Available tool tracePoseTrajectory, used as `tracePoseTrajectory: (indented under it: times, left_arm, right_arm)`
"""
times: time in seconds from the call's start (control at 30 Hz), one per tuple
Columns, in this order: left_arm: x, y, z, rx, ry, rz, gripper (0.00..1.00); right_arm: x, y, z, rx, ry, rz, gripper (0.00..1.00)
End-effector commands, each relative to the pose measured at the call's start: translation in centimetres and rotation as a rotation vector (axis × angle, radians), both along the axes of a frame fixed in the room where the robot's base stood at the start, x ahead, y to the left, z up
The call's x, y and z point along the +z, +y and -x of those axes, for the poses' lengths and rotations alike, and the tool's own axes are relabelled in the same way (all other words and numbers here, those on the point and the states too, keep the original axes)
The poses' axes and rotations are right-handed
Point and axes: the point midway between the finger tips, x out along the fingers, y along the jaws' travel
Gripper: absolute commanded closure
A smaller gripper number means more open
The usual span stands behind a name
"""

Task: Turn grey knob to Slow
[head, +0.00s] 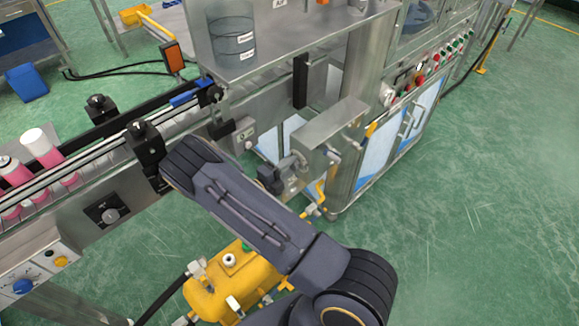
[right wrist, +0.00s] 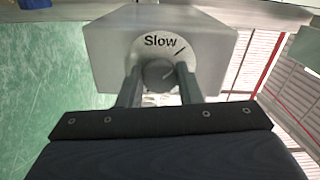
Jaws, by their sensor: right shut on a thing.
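The grey knob (right wrist: 157,72) sits on a dial disc (right wrist: 143,45) printed "Slow", on the front of a grey box (right wrist: 205,45) in the right wrist view. A dark line is to the right of the word, and a mark on the knob tilts toward the upper right. My right gripper (right wrist: 160,80) is shut on the knob, one finger on each side. The knob cannot be made out there. My left gripper is not in view.
A conveyor with pink cans (head: 40,148) runs at the left. A panel with another dark knob (head: 108,215) is below it. A yellow tank (head: 235,285) stands low under my arm. Green floor (head: 480,210) is open at the right.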

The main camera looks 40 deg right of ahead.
Motion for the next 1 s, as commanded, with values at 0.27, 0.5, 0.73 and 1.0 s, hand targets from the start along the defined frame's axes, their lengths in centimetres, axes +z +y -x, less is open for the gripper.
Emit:
tracePoseTrajectory:
  times: [0.27,0.5,0.73,1.0]
  left_arm:
    - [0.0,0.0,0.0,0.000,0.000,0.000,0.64]
    - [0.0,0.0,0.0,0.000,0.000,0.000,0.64]
    - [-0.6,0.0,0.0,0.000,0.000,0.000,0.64]
    - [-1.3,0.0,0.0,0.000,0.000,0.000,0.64]
  right_arm:
    - [-0.1,0.1,0.0,0.002,0.002,-0.002,0.46]
    - [0.0,0.1,0.0,0.001,0.001,-0.001,0.46]
    - [-0.2,2.6,0.1,0.005,0.000,-0.003,0.46]
    - [-0.2,6.8,0.5,0.003,0.000,-0.002,0.46]
